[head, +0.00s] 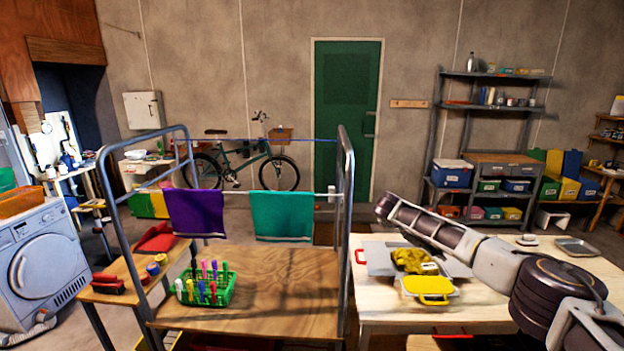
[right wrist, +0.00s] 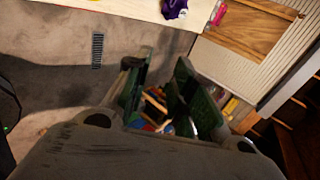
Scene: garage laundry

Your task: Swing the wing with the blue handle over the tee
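A folding board (head: 380,257) lies on the pale table with a crumpled yellow cloth, likely the tee (head: 412,260), on it. A red handle (head: 360,257) shows at its left and a yellow wing with a handle (head: 428,289) at its front. I cannot see a blue handle; my right arm crosses in front of the board's right side. My right gripper (head: 383,207) is at the arm's far end, above and behind the board. In the right wrist view the right gripper (right wrist: 158,70) is open, with no held thing visible. My left gripper is out of view.
A metal-framed rack (head: 345,200) with purple (head: 195,212) and teal cloths (head: 282,214) stands left of the table (head: 375,309). A green basket of bottles (head: 207,289) sits on its wooden shelf. A metal tray (head: 577,247) lies at the table's back right. Shelving (head: 490,160) stands behind.

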